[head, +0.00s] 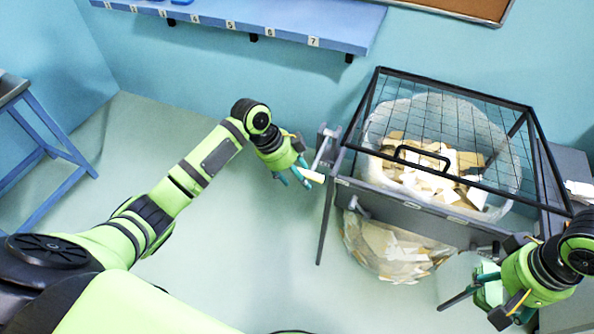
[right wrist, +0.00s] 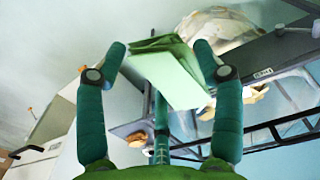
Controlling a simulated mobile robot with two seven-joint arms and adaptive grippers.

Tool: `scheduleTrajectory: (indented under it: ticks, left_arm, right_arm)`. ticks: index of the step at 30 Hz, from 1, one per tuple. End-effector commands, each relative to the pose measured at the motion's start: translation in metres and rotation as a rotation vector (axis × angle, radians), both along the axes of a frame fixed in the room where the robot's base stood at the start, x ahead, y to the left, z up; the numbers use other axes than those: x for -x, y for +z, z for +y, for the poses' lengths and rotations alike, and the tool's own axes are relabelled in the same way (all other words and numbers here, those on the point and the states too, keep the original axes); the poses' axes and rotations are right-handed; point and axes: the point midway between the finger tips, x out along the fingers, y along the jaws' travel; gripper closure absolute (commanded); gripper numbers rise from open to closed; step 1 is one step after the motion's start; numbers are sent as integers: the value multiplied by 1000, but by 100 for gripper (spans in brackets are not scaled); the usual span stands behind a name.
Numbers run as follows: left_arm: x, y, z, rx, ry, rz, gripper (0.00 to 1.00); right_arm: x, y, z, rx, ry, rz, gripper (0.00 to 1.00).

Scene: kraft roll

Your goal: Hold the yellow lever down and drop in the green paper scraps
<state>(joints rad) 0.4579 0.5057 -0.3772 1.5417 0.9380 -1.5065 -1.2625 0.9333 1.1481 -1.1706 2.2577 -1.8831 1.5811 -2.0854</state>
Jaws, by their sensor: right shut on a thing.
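My right gripper (head: 492,300) is low at the right of the head view, in front of the bin. It is shut on the green paper scraps (head: 488,285), which also show as a folded pale green bundle (right wrist: 170,72) between the two fingers in the right wrist view. My left gripper (head: 292,176) is at the bin's left side, by a grey bracket (head: 326,146). A pale cream bar end (head: 313,176), perhaps the lever's handle, touches or nearly touches its fingers. I cannot tell whether they grip it. No clearly yellow lever shows.
A grey-framed bin (head: 410,208) holds a clear bag (head: 385,245) with cream and tan scraps (head: 432,172). A black wire-mesh lid (head: 423,158) with a handle spans its top. A blue numbered shelf (head: 250,22) is on the wall; a blue-legged stand (head: 40,140) is at left.

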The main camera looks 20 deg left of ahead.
Motion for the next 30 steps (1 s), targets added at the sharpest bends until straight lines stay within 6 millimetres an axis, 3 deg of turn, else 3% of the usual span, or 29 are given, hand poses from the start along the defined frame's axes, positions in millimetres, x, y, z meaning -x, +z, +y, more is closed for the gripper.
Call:
scheduleTrajectory:
  ticks: [10, 21, 30]
  left_arm:
    - [-2, 13, 5, 0, 4, -14, 41]
    - [13, 81, 34, -2, 2, -12, 41]
    - [20, 110, 46, 0, 2, -7, 41]
  right_arm:
    - [0, 0, 0, 0, 0, 0, 64]
    - [0, 0, 0, 0, 0, 0, 64]
    - [0, 0, 0, 0, 0, 0, 64]
